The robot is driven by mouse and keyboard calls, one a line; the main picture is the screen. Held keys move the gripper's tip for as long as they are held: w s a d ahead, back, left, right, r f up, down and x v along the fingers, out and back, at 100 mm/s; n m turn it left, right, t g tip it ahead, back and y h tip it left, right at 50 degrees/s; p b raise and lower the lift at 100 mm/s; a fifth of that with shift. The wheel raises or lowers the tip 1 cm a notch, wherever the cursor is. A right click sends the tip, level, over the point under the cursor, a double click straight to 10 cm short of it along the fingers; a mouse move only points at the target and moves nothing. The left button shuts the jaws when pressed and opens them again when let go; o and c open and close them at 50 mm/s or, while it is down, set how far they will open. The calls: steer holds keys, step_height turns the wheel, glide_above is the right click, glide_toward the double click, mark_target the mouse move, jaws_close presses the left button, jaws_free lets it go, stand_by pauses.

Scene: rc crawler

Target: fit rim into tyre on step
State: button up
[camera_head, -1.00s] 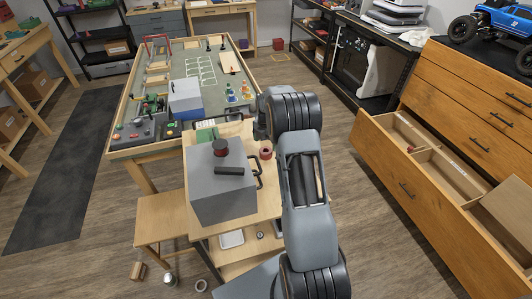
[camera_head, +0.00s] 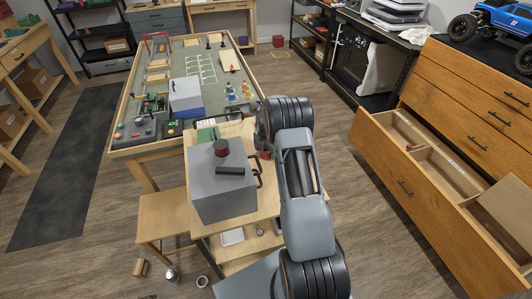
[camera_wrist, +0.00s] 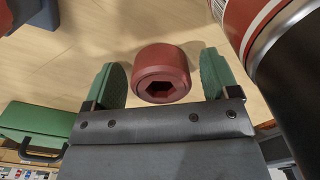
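A dark red round piece with a hexagonal hole, which looks like the rim (camera_wrist: 161,70), stands on pale wood in the wrist view. My gripper (camera_wrist: 163,78) is open, with one green finger pad on either side of it and narrow gaps showing. In the head view the red piece (camera_head: 265,155) shows on the wooden bench, partly covered by my arm, and my fingers are hidden. A low wooden stool (camera_head: 160,212), possibly the step, stands left of the bench.
A grey box (camera_head: 222,190) with a black handle stands on the bench. A big striped black and red curved object (camera_wrist: 280,50) is close on the right in the wrist view. An open drawer (camera_head: 430,165) juts out at right. Small items lie on the floor.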

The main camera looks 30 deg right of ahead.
steer(key=c, duration=0.9)
steer(key=shift+r, duration=0.1)
